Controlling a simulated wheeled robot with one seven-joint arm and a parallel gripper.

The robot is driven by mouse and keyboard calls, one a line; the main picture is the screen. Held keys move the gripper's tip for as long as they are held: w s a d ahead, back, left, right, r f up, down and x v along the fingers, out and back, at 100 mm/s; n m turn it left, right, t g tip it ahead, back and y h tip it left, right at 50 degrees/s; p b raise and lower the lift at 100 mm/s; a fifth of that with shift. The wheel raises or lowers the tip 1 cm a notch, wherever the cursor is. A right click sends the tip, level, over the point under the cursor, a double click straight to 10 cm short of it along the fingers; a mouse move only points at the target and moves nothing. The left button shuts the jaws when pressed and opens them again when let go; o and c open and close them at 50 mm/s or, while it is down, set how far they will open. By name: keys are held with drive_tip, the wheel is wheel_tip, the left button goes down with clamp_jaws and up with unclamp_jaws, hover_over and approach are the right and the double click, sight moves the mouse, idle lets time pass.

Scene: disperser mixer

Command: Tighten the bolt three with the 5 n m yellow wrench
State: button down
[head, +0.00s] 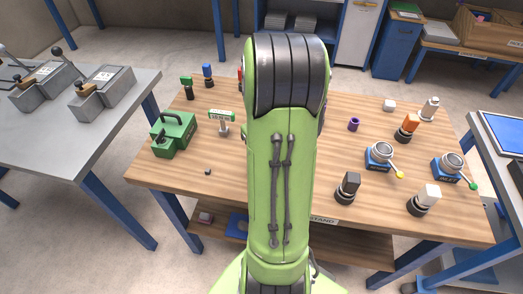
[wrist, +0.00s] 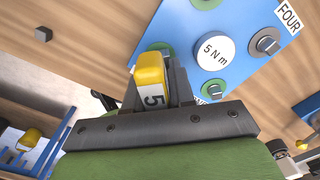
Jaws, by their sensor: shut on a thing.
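My gripper (wrist: 180,88) is shut on the yellow wrench (wrist: 150,70), which has a yellow top and a white face marked 5. In the wrist view it stands over the blue plate (wrist: 232,62), overlapping a green-ringed spot at the plate's left edge. I cannot tell whether the wrench's end touches a bolt there. The plate has a white "5 N m" disc (wrist: 213,50) and a bolt (wrist: 266,43) beside the label FOUR. Another bolt on green (wrist: 213,88) sits near my fingers, by a mostly hidden label. No label for three is readable. In the head view my arm hides gripper, wrench and plate.
The wooden table (head: 350,222) carries a green tool (head: 174,134) at left and two round devices with levers (head: 380,155) (head: 452,165) at right. Several coloured-top pieces stand around, including a white-topped one (head: 425,199). A grey bench (head: 75,130) is at left.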

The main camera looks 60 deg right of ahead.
drive_tip(key=shift+r+p, duration=2.35)
drive_tip(key=shift+r, duration=0.6)
drive_tip(key=shift+f, duration=0.1)
